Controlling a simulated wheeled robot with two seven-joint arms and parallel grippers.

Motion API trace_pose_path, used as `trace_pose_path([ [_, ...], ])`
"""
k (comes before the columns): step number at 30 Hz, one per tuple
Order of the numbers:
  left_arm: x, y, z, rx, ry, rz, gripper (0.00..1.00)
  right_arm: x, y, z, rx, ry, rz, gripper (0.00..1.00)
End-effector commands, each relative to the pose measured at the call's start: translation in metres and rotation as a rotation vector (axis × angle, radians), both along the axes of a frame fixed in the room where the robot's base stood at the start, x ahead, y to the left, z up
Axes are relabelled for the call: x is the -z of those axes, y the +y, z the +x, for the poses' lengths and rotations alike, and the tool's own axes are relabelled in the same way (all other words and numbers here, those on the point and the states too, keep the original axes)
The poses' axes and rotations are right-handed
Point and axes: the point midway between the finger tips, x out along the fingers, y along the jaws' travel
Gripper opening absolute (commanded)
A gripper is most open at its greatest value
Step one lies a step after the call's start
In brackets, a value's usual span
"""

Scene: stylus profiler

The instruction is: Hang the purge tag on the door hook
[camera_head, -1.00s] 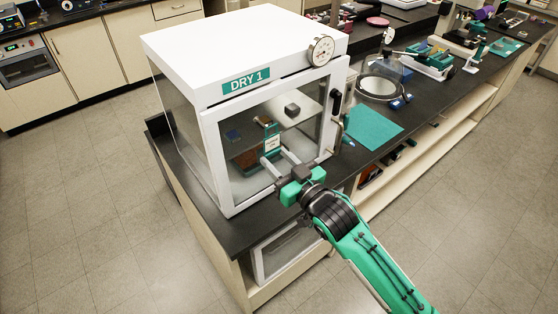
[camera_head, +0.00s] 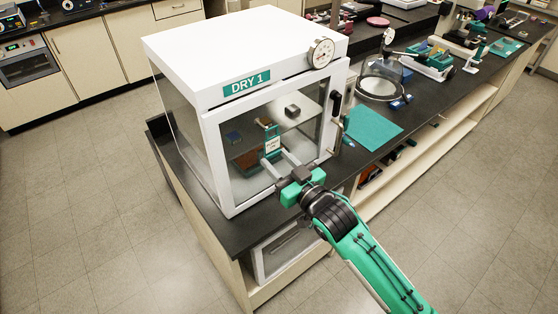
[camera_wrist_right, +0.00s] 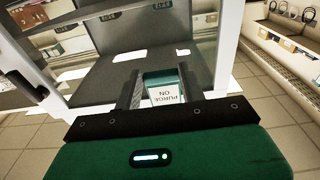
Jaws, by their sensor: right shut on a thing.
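The purge tag (camera_head: 272,146) is a small green-edged plate with a white label. It is in front of the glass door (camera_head: 245,155) of the white cabinet marked DRY 1. In the right wrist view the tag (camera_wrist_right: 164,92) reads PURGE ON, upside down, between the fingers. My right gripper (camera_head: 274,158) is shut on the tag and holds it close to the door glass. I cannot tell whether the tag touches the door. I cannot make out the door hook; the tag or glare may hide it. My left gripper is not in view.
The DRY 1 cabinet (camera_head: 235,45) stands on a black bench top with a round dial gauge (camera_head: 321,52) at its upper corner. A door handle (camera_head: 338,134) is at the right of the door. A green mat (camera_head: 372,128) and a glass-domed vessel (camera_head: 380,84) are farther right.

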Motion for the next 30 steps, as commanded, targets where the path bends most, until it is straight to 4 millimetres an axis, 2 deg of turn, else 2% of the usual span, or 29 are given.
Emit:
trace_pose_path([
  [10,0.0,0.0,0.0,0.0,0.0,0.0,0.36,0.0,0.001,0.002,0.0,0.0,0.0,0.0],
  [30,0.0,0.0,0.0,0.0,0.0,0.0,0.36,0.0,0.017,0.024,0.0,-0.001,0.001,0.0],
])
